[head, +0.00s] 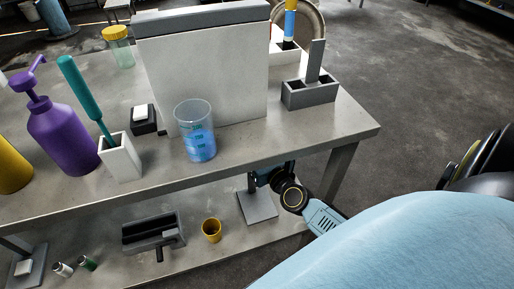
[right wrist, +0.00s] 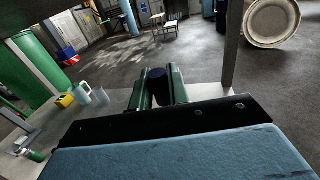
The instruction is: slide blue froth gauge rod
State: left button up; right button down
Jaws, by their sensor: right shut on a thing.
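My right gripper (head: 268,172) reaches under the bench top, next to a grey stand with a flat base plate (head: 257,208) on the lower shelf. In the right wrist view the green fingers of the right gripper (right wrist: 162,86) are shut on a dark blue piece (right wrist: 157,81), which appears to be the blue froth gauge rod. Most of the rod is hidden, and I cannot tell how far along its stand it sits. In the head view the bench edge and my arm cover the grip. My left gripper is out of view.
A yellow cup (head: 211,231) and a dark tray (head: 152,232) are on the lower shelf (head: 105,264). On top are a beaker of blue liquid (head: 200,146), a white panel (head: 202,75) and a purple bottle (head: 62,137).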

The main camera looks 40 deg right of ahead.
jog(key=c, duration=1.5)
grip_release()
jog(key=shift+r, duration=0.3)
jog(key=shift+o, duration=0.6)
jog(key=shift+f, duration=0.1)
jog(key=shift+s, duration=0.1)
jog(key=s+a, duration=0.1)
jog(key=s, duration=1.2)
jog(key=shift+a, duration=0.3)
jog(key=shift+a, duration=0.1)
